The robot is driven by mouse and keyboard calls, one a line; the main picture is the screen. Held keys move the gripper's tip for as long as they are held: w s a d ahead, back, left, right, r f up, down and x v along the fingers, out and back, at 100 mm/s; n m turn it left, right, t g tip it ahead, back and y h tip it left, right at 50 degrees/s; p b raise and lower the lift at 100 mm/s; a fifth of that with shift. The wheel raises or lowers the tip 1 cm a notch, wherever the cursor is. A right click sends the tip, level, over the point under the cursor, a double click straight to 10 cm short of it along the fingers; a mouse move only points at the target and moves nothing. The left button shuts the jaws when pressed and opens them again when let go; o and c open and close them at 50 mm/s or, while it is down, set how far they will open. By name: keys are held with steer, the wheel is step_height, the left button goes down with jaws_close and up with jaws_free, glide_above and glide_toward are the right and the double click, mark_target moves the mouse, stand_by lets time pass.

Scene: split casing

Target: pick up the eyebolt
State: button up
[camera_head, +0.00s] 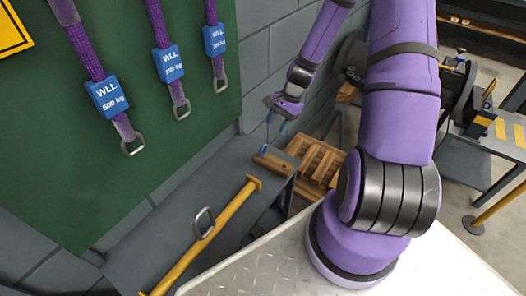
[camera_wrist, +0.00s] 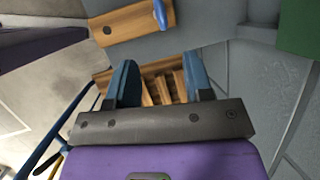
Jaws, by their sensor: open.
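A small blue upright piece (camera_head: 263,149), which looks like the eyebolt, stands on a wooden block (camera_head: 273,163) at the far end of the grey bench. Its eye is too small to make out. In the wrist view the blue piece (camera_wrist: 160,14) is at the top edge, partly cut off, on the wooden block (camera_wrist: 130,24). My gripper (camera_head: 277,118) is above and slightly right of it in the head view, apart from it. In the wrist view the two blue fingers of my gripper (camera_wrist: 162,80) are spread, with nothing between them.
A yellow bar (camera_head: 225,217) with a metal ring (camera_head: 203,222) lies along the grey bench (camera_head: 150,228). Purple slings with blue tags (camera_head: 107,94) hang on the green board (camera_head: 55,140). A wooden pallet (camera_head: 316,160) stands below, beyond the bench. A grey wall is close behind.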

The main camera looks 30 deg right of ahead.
mark_target(265, 147)
steer(key=x, duration=0.5)
steer(key=shift+a+f, duration=0.1)
steer(key=shift+f, duration=0.1)
steer(key=shift+a+x, duration=0.15)
steer(key=shift+x, duration=1.15)
steer(key=shift+a+x, duration=0.15)
steer(key=shift+x, duration=1.2)
steer(key=shift+r, duration=0.15)
jaws_close()
